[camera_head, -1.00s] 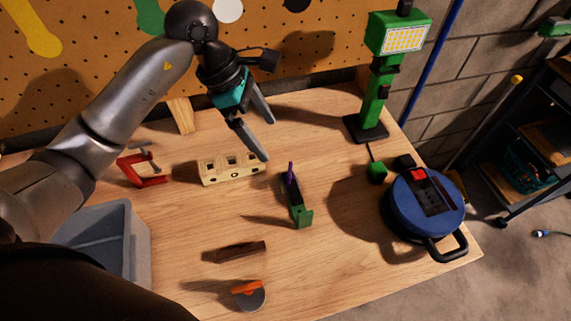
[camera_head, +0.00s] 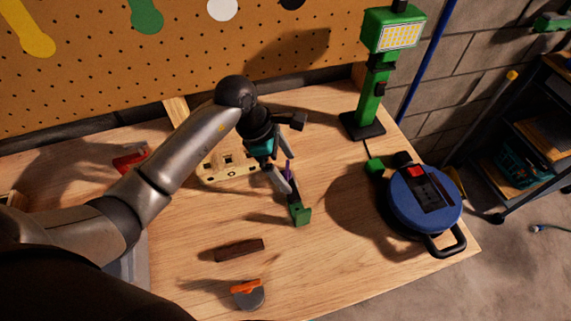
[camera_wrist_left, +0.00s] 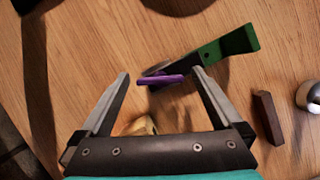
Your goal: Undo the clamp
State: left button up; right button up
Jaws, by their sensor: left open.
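A green clamp (camera_head: 301,213) with a purple lever (camera_head: 289,170) lies on the wooden workbench, near its middle. In the left wrist view, the green body (camera_wrist_left: 226,47) slants to the upper right and the purple lever (camera_wrist_left: 163,80) shows between my fingertips. My left gripper (camera_head: 286,174) is open, just above and beside the lever. Both fingers appear apart from the lever, though the exact gap is hard to judge. A red clamp (camera_head: 128,162) at the bench's left is partly hidden by my left arm. My right gripper is not in view.
A pale wooden block with holes (camera_head: 215,178) stands left of my gripper. A dark brown bar (camera_head: 239,250) and an orange-and-grey tool (camera_head: 249,293) lie toward the front. A blue cable reel (camera_head: 410,210) and green lamp (camera_head: 377,85) stand to the right.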

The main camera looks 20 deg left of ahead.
pick_arm(q)
jog(key=shift+c, duration=0.4)
jog(key=c, duration=1.2)
jog(key=n+t+p, duration=0.1)
jog(key=n, duration=0.2)
jog(key=shift+s+r, duration=0.1)
jog(key=shift+n+t+y+p, duration=0.3)
jog(key=shift+n+y, duration=0.1)
jog(key=shift+n, duration=0.5)
jog(key=o, duration=1.3)
